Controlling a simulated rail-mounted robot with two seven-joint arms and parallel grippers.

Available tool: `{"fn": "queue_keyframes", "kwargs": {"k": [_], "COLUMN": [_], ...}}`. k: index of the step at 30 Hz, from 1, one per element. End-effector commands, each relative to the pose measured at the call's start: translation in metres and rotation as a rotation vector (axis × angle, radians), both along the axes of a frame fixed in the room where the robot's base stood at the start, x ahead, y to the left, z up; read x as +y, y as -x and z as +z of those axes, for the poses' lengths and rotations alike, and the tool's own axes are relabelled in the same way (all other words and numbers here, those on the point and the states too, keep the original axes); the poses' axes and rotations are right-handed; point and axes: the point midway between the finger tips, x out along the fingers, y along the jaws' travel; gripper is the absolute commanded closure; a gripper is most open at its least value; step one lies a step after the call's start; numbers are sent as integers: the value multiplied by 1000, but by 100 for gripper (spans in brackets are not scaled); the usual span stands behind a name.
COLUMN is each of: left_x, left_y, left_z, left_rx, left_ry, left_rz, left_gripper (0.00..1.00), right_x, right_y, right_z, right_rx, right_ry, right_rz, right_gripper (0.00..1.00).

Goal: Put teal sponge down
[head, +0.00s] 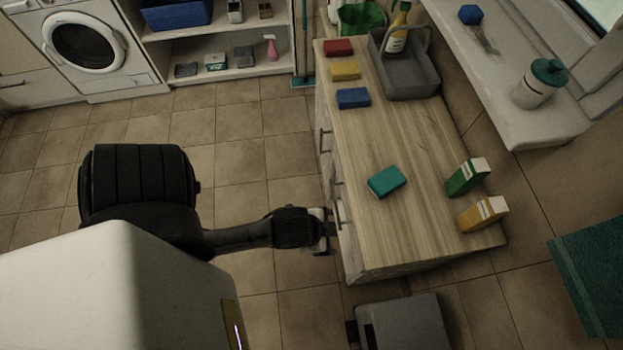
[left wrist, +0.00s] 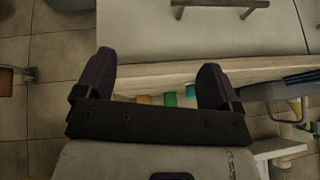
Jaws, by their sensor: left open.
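The teal sponge (head: 387,181) lies flat on the wooden worktop (head: 410,220), nearer its front end, with nothing touching it. My left gripper (head: 328,231) is beside the cabinet's drawer side, to the left of the worktop and apart from the sponge. In the left wrist view its two dark fingers (left wrist: 153,82) are spread with nothing held between them. A small green-teal patch (left wrist: 171,99) shows beyond the fingers there; I cannot tell whether it is the sponge. My right gripper is in neither view.
Red (head: 339,47), yellow (head: 345,69) and blue (head: 353,98) sponges line the worktop's far left edge near a grey basin (head: 409,75). Drawer handles (head: 338,208) stick out near my gripper. The worktop's middle is clear.

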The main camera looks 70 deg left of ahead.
Motion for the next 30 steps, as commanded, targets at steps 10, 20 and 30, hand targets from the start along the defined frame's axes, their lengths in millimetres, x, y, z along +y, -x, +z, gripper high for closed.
{"fn": "queue_keyframes", "kwargs": {"k": [10,20,30], "left_x": [-1,-1,-1], "left_y": [51,50,50], "left_z": [-16,-12,42], "left_rx": [217,215,214], "left_ry": [112,109,109], "left_rz": [136,133,132], "left_gripper": [12,12,12], "right_x": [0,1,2], "right_y": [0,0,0], "right_z": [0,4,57], "right_rx": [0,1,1], "right_ry": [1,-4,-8], "right_rz": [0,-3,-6], "right_gripper": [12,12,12]}}
